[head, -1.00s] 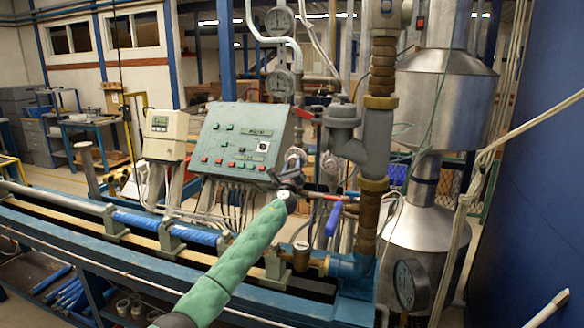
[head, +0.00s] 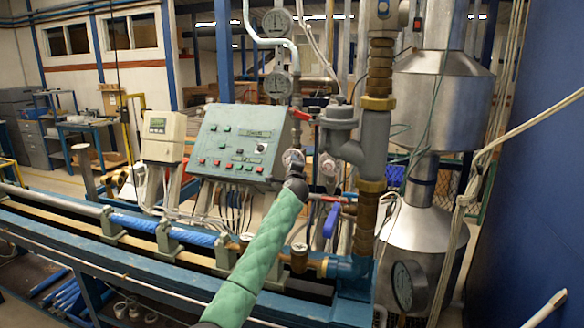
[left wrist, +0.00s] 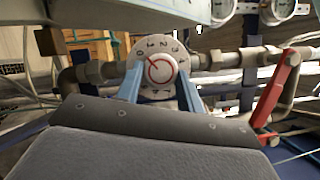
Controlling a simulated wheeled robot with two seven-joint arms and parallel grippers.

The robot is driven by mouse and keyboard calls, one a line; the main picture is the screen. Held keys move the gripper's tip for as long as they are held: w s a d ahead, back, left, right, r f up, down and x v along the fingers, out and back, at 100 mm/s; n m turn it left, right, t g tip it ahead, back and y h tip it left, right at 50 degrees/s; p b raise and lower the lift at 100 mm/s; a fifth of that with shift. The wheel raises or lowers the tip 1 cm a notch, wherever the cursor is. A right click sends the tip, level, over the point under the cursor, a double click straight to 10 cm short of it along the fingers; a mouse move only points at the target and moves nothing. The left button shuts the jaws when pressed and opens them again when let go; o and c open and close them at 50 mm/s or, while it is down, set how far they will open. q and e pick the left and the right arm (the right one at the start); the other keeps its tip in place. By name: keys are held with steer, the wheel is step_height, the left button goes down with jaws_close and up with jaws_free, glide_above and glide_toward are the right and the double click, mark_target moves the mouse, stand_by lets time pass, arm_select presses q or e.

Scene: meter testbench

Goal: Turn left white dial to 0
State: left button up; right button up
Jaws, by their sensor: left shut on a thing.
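The left white dial (left wrist: 153,84) fills the middle of the left wrist view. It is a round white face with black digits and a red ring with a red mark. The mark points to the upper left, around the 0 and 1; which one exactly I cannot tell. My left gripper (left wrist: 160,74) is shut on the dial, one blue finger at each side of its rim. In the head view the dial (head: 292,158) shows just above my left gripper (head: 295,178), whose fingers are mostly hidden by the wrist. My right gripper is not in view.
A second white dial (head: 328,168) sits close to the right. A green control panel (head: 238,140) stands at the left. Red handles and a blue valve lever (head: 332,220) are near the pipes. In the left wrist view a red lever (left wrist: 272,95) is at the right.

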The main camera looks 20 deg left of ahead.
arm_select(q)
steer(key=shift+n, duration=0.7)
steer(key=o, duration=0.9)
steer(key=shift+o, duration=0.4)
steer(key=b+v, duration=0.3)
steer(key=v, duration=0.4)
steer(key=shift+s+d, duration=0.15)
steer(key=shift+s, duration=0.2)
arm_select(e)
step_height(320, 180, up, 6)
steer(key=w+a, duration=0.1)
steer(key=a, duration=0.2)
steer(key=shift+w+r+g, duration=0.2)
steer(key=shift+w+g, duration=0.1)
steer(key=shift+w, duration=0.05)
